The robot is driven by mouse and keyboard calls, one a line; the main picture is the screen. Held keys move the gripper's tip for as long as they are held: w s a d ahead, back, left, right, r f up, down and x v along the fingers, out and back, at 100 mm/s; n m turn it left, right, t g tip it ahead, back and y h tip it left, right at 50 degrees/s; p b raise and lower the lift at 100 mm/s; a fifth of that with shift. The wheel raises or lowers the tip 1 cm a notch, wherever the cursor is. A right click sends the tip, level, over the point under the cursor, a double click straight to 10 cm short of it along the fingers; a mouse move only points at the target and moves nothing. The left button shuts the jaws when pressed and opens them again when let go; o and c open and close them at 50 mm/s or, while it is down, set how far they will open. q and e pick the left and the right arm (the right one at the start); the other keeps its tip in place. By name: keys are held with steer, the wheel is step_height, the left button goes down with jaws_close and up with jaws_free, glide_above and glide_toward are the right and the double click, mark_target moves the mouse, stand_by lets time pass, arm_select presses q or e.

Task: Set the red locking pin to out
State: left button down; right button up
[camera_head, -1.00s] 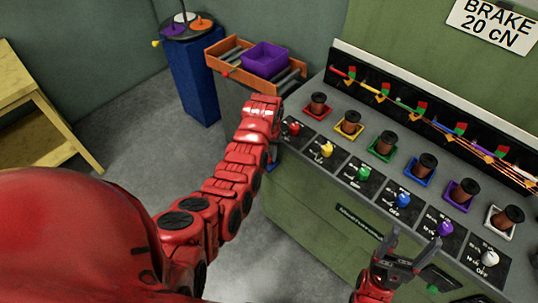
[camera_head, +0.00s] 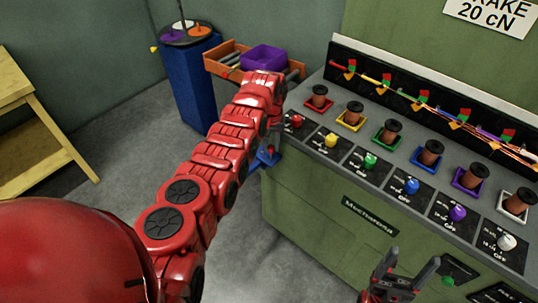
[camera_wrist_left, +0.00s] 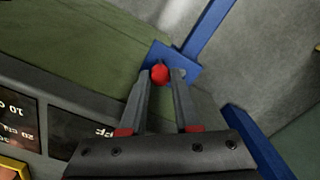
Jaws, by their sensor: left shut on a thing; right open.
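In the left wrist view, the red locking pin (camera_wrist_left: 160,74) shows as a small round red knob at a blue bracket (camera_wrist_left: 185,62) beside the green machine's end. My left gripper (camera_wrist_left: 161,84) is shut on the pin, with one grey fingertip on each side of it. How far the pin sits in or out of the bracket cannot be told. In the head view my own left arm hides the pin and the left gripper; part of the blue bracket (camera_head: 266,159) shows beside the arm. My right gripper (camera_head: 414,258) is open and empty in front of the machine.
The green machine (camera_head: 325,190) carries a row of coloured knobs and brown spools. A purple bin (camera_head: 264,58) sits in an orange roller tray behind my left arm. A blue pedestal (camera_head: 190,85) and a yellow bench (camera_head: 25,130) stand left. Grey floor between is clear.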

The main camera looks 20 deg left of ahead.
mark_target(271, 147)
stand_by(0.3)
arm_select(q)
steer(key=c, duration=0.6)
jaws_free()
step_height(271, 147, up, 17)
steer(key=b, duration=0.2)
steer(key=shift+r, duration=0.15)
